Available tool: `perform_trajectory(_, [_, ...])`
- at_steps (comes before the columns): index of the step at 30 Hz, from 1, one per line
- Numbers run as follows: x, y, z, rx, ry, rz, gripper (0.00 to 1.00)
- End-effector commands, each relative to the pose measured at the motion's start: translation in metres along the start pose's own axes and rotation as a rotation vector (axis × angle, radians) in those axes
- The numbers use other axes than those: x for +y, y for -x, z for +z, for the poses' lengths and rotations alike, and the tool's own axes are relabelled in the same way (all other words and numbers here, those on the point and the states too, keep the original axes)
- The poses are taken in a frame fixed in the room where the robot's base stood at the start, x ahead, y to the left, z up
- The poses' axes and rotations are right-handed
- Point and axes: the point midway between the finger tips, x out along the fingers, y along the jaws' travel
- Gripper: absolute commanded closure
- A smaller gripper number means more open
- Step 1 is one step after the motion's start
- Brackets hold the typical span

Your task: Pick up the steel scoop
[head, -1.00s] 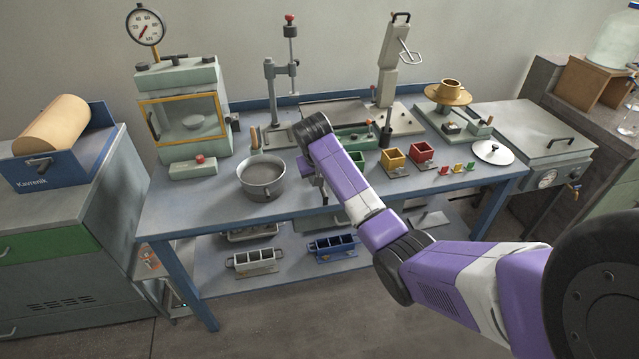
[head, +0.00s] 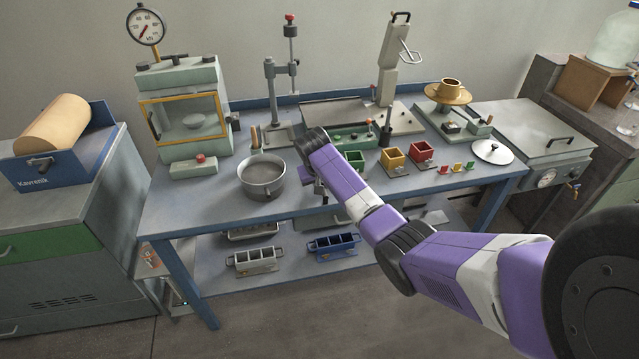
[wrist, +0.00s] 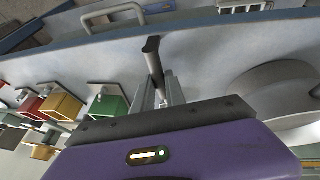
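In the wrist view, a grey metal bar with a dark end (wrist: 153,55), which looks like the steel scoop's handle, reaches out over the bench from between my fingers. The rest of it is hidden behind my gripper housing. My gripper (wrist: 161,88) has its two pale fingers apart, one on each side of the bar, and seems open. I cannot make out whether either finger touches it. In the head view my purple arm comes down over the front middle of the bench and hides the scoop and most of the gripper.
A grey pan (head: 262,178) stands just left of my gripper on the blue bench (head: 205,205). Green (head: 356,160), yellow (head: 392,156) and red (head: 423,152) moulds stand to the right. A tall tamping stand (head: 275,95) rises behind. The bench's front-left surface is clear.

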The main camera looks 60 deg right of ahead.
Motion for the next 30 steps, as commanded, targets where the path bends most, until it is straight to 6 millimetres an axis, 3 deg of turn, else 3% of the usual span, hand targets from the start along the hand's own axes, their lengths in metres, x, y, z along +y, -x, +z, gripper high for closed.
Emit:
perform_trajectory(11, [0.0,0.002,-0.001,0.001,0.0,0.0,1.0])
perform_trajectory(17, [0.003,0.017,-0.008,0.004,-0.001,-0.001,1.0])
perform_trajectory(23, [0.01,0.053,-0.024,0.008,-0.001,-0.002,1.0])
perform_trajectory(30, [0.023,0.114,-0.049,0.007,0.0,-0.002,1.0])
